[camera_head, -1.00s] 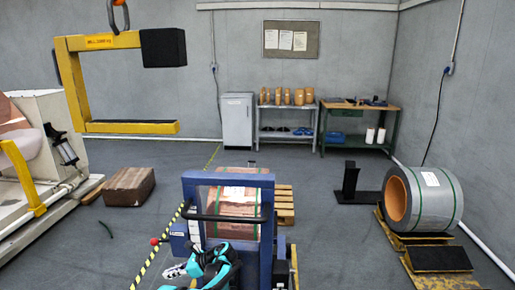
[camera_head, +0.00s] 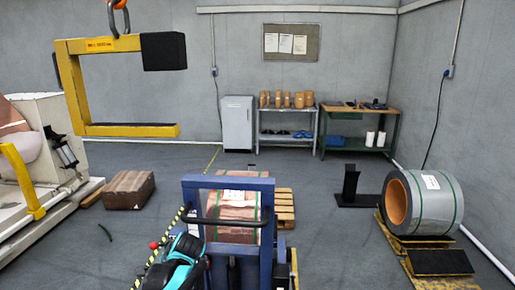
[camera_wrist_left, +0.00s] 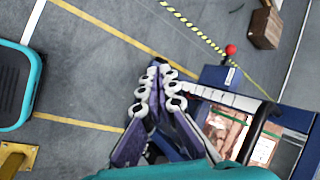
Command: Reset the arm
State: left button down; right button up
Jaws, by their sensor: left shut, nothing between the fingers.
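My left arm (camera_head: 178,262), black and teal, shows at the bottom of the head view, at the left side of a blue frame. Its gripper fingers are hidden in that view. In the left wrist view my left gripper (camera_wrist_left: 160,72) has its purple-grey fingers with white joints drawn together at the tips. It is shut with nothing between the fingers. The blue frame (camera_head: 190,200) holds a copper foil roll (camera_head: 237,227) with green straps, and in the wrist view the frame lies right of the fingers. My right gripper is not in view.
A yellow C-shaped hook (camera_head: 130,130) hangs at the upper left. A brown block (camera_head: 129,190) lies on the floor at left. A large strapped roll (camera_head: 445,202) rests on a yellow stand at right. A red knob (camera_wrist_left: 231,49) is near the fingers. The floor between is mostly open.

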pick_arm(q)
jog(key=s+d+f+n+t+h, duration=0.1)
jog(key=s+d+n, duration=0.3)
jog(key=s, duration=0.6)
jog(key=s+d+f+n+t+h, duration=0.1)
jog(key=s+d+n+h, duration=0.3)
jog(key=s, duration=0.6)
jog(key=shift+s+d+f+n+t+h, duration=0.15)
jog(key=shift+s+d+n+t+h, duration=0.15)
jog(key=shift+d+n+t, duration=0.65)
